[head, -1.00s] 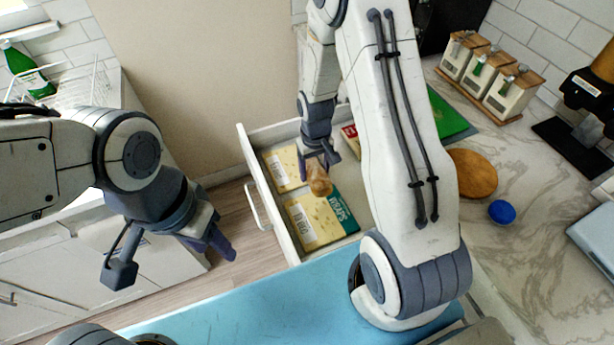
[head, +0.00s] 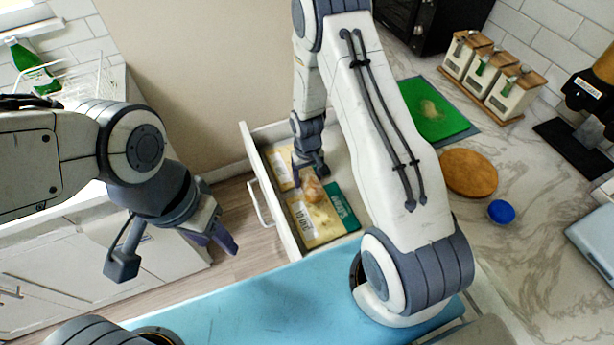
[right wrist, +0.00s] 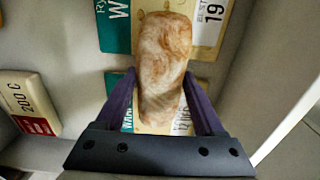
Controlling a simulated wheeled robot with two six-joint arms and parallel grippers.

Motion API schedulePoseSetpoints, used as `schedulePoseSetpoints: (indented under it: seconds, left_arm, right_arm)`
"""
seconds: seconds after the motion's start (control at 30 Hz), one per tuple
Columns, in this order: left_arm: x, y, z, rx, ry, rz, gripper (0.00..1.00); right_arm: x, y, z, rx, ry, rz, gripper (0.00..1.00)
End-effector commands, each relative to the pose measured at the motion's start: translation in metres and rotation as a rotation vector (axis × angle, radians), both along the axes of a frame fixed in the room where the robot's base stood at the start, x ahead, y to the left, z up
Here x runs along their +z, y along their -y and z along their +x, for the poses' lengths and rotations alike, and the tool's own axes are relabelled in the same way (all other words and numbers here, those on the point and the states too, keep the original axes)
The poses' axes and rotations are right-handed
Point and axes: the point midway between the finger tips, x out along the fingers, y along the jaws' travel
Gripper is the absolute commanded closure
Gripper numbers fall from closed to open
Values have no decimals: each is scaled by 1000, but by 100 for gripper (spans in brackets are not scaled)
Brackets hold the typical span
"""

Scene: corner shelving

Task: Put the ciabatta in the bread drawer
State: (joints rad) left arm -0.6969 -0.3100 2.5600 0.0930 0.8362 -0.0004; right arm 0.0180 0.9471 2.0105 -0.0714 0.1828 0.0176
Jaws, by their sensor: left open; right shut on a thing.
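The ciabatta (right wrist: 162,62) is a brown, flour-dusted loaf between the purple fingers of my right gripper (right wrist: 163,95) in the right wrist view. In the head view the ciabatta (head: 314,189) shows just below my right gripper (head: 311,170), inside the open drawer (head: 262,186). My right gripper is shut on it. Packets lie flat beneath the loaf; I cannot tell whether the loaf touches them. My left gripper (head: 222,236) is open and empty, to the left of the drawer above the floor.
The drawer holds cream and teal packets (head: 318,222) and a cream and red packet (right wrist: 28,102). A green board (head: 433,110), a round wooden board (head: 469,173) and a blue round object (head: 501,211) lie on the marble counter. Canisters (head: 487,75) stand at the back.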

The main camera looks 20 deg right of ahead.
Motion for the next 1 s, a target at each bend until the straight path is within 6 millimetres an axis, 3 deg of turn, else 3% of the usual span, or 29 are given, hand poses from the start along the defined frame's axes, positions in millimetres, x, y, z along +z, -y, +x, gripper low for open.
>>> schedulePoseSetpoints:
  seconds: [0.33, 0.37, 0.43, 0.73, 0.87, 1.0]
  left_arm:
    - [-7, 0, 0, 0, 0, 0, 50]
    - [-6, 0, 0, 0, 0, 0, 50]
    - [-6, 0, 0, 0, 0, 0, 50]
    - [-3, 0, 0, 0, 0, 0, 50]
    - [9, 0, 0, 0, 0, 0, 50]
    - [-4, 0, 0, 0, 0, 0, 50]
  right_arm:
    - [-8, 0, 0, 0, 1, 0, 85]
    - [-8, 0, 0, 0, 0, 0, 26]
    - [-8, 0, 0, 0, 0, 0, 0]
    - [-4, 0, 0, 0, 1, 0, 0]
    - [11, 0, 0, 0, 1, 0, 0]
    - [32, 0, 1, -1, 6, 0, 0]
